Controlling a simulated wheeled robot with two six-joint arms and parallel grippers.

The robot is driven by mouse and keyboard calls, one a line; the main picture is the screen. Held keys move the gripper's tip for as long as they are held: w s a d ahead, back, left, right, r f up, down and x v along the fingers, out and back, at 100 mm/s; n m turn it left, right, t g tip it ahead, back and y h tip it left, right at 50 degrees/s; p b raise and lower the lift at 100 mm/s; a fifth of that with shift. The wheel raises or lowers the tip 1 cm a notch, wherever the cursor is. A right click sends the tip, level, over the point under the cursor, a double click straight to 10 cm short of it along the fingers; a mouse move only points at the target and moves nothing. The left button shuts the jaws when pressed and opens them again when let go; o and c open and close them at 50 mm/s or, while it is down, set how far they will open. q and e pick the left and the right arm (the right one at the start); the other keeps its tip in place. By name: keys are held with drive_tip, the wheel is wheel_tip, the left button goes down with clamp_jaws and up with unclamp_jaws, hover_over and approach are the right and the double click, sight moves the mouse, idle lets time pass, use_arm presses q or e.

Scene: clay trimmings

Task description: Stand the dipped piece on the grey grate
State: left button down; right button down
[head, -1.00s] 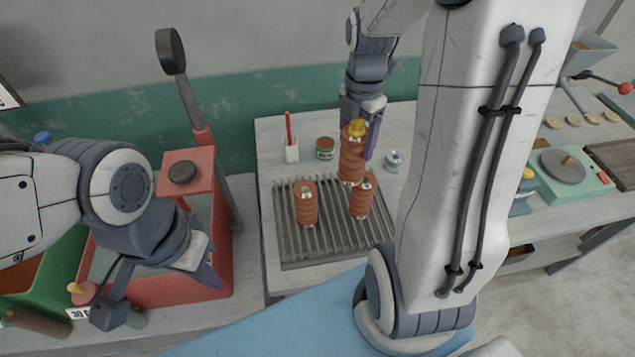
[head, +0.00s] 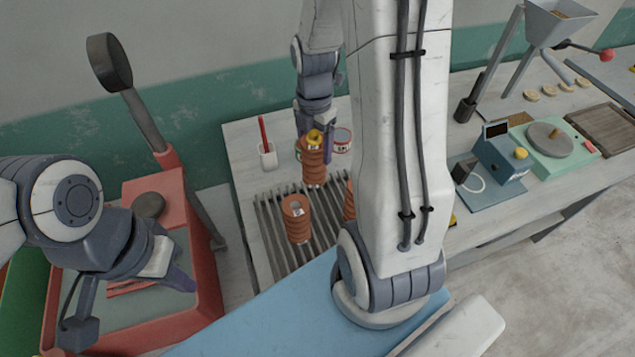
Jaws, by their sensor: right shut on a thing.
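My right gripper (head: 316,132) is shut on a brown ribbed piece (head: 312,167) with a yellow top, held upright over the back part of the grey grate (head: 272,240). I cannot tell whether its base touches the grate. A similar brown piece (head: 296,222) stands on the grate in front of it, to the left. Another brown piece (head: 349,201) stands to the right, mostly hidden by my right arm. My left gripper (head: 128,300) is open and empty over the red basin at the left.
A white cup with a red stick (head: 267,155) and a labelled tin (head: 343,141) stand behind the grate. The red basin (head: 205,290) with its lever is at left. A blue scale-like device (head: 500,158) and a green turntable unit (head: 560,145) are at right.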

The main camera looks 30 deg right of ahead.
wheel_tip(320, 180, down, 7)
drive_tip(key=p, duration=0.1)
drive_tip(key=shift+r, duration=0.15)
idle(0.3)
drive_tip(key=shift+f, duration=0.25)
unclamp_jaws()
drive_tip(key=shift+r, duration=0.15)
